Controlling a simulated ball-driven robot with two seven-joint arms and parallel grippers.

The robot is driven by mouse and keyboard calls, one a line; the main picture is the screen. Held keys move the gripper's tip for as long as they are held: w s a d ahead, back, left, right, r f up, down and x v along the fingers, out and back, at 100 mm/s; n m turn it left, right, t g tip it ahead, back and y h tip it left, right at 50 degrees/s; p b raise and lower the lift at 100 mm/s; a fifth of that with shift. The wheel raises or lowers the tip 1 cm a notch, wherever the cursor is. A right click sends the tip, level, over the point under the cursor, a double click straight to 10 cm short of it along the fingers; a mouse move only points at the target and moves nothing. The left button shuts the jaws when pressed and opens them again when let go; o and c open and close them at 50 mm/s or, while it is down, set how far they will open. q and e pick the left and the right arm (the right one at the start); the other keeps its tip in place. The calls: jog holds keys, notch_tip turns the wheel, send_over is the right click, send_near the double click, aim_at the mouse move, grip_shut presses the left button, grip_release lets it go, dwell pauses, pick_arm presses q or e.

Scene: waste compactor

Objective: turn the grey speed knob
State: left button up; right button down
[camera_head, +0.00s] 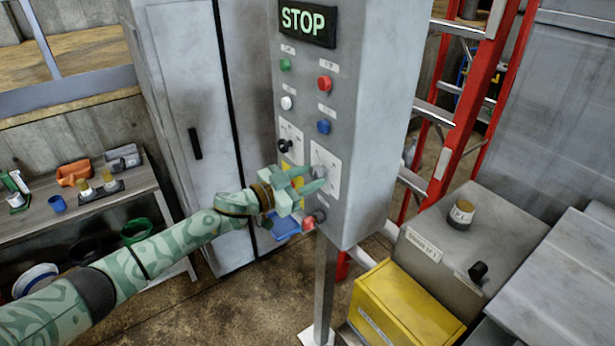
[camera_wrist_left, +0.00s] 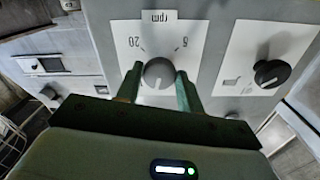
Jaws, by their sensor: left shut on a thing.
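The grey speed knob (camera_wrist_left: 159,73) sits on a white plate (camera_wrist_left: 135,40) marked "rpm" with numbers around it. In the head view the grey knob (camera_head: 319,172) is on the front of the control box, low on its right side. My left gripper (camera_head: 312,178) reaches it from the left. In the left wrist view its two fingers (camera_wrist_left: 159,84) stand on either side of the knob and are shut on it. The knob's pointer mark cannot be made out. My right gripper is not in view.
A black knob (camera_head: 284,146) sits on the plate beside the grey one, and a red knob (camera_head: 309,223) sits below. Green, red, white and blue buttons and a lit STOP sign (camera_head: 307,21) are above. A red ladder (camera_head: 470,110) stands behind the box.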

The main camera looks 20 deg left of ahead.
pick_arm(q)
jog(key=m, duration=0.4)
jog(key=shift+m, duration=0.3)
jog(key=m, duration=0.4)
jog(key=shift+a+m, duration=0.1)
jog(key=shift+m, duration=0.2)
jog(key=m+b, duration=0.1)
jog(key=m, duration=0.4)
jog(key=m+b, duration=0.1)
jog(key=m, duration=0.4)
jog(key=shift+b, duration=0.4)
jog(key=shift+m, duration=0.3)
jog(key=o, duration=1)
jog(key=shift+r, duration=0.1)
